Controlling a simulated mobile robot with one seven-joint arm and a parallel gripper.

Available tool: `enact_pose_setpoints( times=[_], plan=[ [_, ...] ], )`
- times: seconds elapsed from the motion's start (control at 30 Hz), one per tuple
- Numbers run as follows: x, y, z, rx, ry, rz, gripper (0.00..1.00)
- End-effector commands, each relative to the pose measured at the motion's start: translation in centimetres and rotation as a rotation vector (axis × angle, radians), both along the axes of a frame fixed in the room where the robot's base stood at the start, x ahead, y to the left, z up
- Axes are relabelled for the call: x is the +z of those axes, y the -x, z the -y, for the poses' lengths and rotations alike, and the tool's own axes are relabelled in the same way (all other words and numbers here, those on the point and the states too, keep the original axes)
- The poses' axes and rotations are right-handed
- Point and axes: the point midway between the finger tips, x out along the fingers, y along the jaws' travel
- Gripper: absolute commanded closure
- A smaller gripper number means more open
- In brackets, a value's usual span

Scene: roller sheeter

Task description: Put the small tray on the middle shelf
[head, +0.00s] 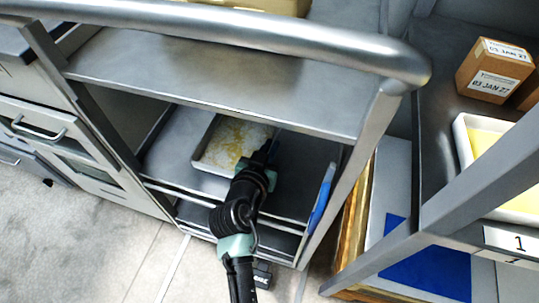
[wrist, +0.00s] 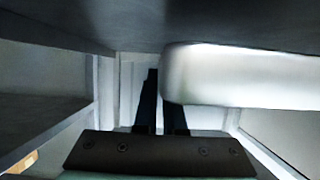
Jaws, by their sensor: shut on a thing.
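The small tray (head: 212,171) is white-rimmed and holds a pale yellow, crumbly-looking layer. It is inside the metal cart, over the middle shelf (head: 168,162), under the top shelf. My gripper (head: 270,148) reaches in from the front and is shut on the tray's right edge. In the wrist view the fingers (wrist: 163,106) meet the left end of the tray's white wall (wrist: 240,76). The tray looks roughly level. I cannot tell whether its underside touches the shelf.
The cart's top shelf (head: 220,84) and thick handrail (head: 230,24) lie above my arm. A blue item (head: 321,200) stands by the right post. Right of the cart, another rack holds a yellow-filled tray (head: 462,140) and a cardboard box (head: 494,72). Drawers (head: 50,130) stand left.

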Motion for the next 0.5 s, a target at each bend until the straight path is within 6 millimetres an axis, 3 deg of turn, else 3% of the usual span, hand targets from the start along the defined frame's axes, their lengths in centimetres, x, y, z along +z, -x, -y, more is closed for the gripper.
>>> enact_pose_setpoints(
  times=[0.2, 0.5],
  plan=[
    [-3.1, 0.0, 0.0, 0.001, -0.001, 0.002, 1.0],
    [-3.3, 0.0, 0.0, 0.001, -0.002, 0.004, 1.0]
  ],
)
